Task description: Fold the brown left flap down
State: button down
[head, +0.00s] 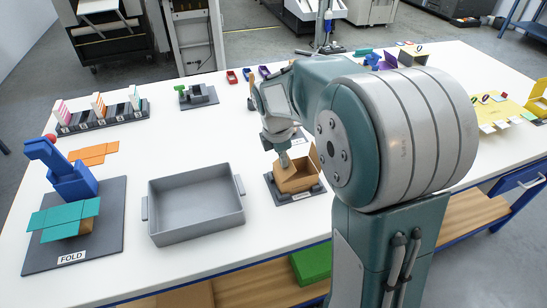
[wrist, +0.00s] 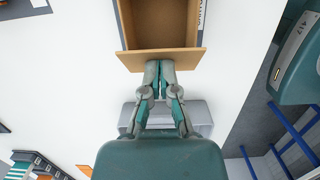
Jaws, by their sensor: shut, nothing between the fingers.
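The brown box (head: 296,184) stands open on a dark grey base in the middle of the table. Its inside (wrist: 160,22) shows in the wrist view. A brown flap on its right side (head: 315,160) stands up in the head view. The brown left flap (wrist: 186,59) shows as a narrow strip along the box's lower edge in the wrist view. My gripper (wrist: 160,64) is shut and empty, its tips at the outer edge of this flap. I cannot tell whether they touch. In the head view my gripper (head: 284,160) hides part of the box's left side.
An empty grey tray (head: 197,205) stands left of the box. Farther left, a dark board (head: 105,250) labelled FOLD carries blue and teal pieces. Orange sheets (head: 93,154) lie behind it. White table is clear between the box and the tray.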

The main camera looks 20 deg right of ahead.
jog(key=shift+d+f, duration=0.15)
jog(key=shift+f, duration=0.1)
dwell(0.4)
jog(key=shift+d+f, duration=0.35)
jog(key=shift+f, duration=0.4)
dwell(0.6)
jog(key=shift+r, duration=0.15)
jog(key=shift+r, duration=4.9)
